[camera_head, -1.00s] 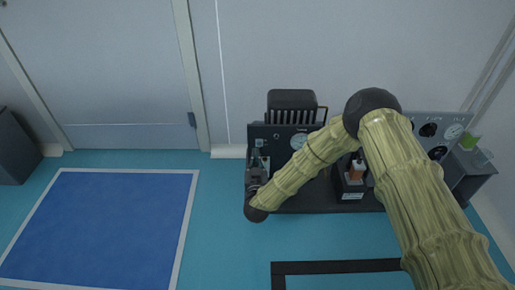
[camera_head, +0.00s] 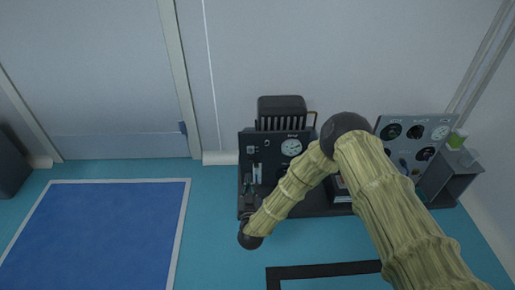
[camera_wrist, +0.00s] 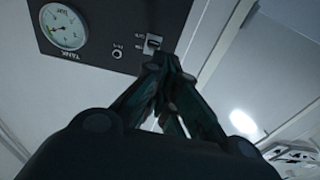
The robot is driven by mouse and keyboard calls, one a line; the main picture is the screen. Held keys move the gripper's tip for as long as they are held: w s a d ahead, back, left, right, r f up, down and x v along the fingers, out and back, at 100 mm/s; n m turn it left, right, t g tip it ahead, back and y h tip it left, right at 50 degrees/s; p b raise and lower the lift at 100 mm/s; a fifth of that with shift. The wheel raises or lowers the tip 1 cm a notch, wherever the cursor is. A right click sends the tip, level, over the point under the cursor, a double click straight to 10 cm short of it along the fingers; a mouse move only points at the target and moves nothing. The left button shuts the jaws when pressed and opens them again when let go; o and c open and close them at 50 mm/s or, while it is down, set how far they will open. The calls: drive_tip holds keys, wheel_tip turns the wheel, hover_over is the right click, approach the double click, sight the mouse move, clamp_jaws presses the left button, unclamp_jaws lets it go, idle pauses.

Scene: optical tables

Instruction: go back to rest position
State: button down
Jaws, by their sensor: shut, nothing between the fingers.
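My gripper (camera_wrist: 165,62) is dark, and its fingers meet at the tips in the wrist view, empty. In the wrist view the tips show in front of the lower edge of a dark panel (camera_wrist: 105,22), close to a small metal switch (camera_wrist: 152,42). I cannot tell whether they touch it. In the head view my arm reaches across the bench, with its wrist end low at the bench's left front. The gripper is small and hard to make out there against the dark bench.
The dark bench (camera_head: 312,202) has a gauge panel (camera_head: 290,147) at the left and another panel (camera_head: 412,135) at the right. A grey box (camera_head: 448,178) stands at the right end. A blue floor mat (camera_head: 95,235) lies at the left, with open floor around it.

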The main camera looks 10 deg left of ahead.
drive_tip(key=s+d+f+g+h, duration=0.1)
drive_tip(key=s+d+f+g, duration=0.45)
drive_tip(key=s+d, duration=0.35)
drive_tip(key=s+d+f+g, duration=0.4)
drive_tip(key=s+d+f, duration=0.35)
drive_tip(key=d, duration=0.25)
drive_tip(key=s+d+r+m+g+h, duration=0.2)
drive_tip(key=s+d+g, duration=0.3)
drive_tip(key=s+d, duration=0.7)
drive_tip(key=s+d+r+m+g+h, duration=0.15)
drive_tip(key=s+d+g, duration=0.4)
drive_tip(key=s, duration=1.05)
wheel_tip(320, 180, up, 30)
drive_tip(key=d+t+p, duration=0.1)
drive_tip(key=p, duration=2.8)
drive_tip(key=shift+w+d+f, duration=0.15)
drive_tip(key=shift+w+d, duration=0.1)
drive_tip(key=shift+d, duration=0.05)
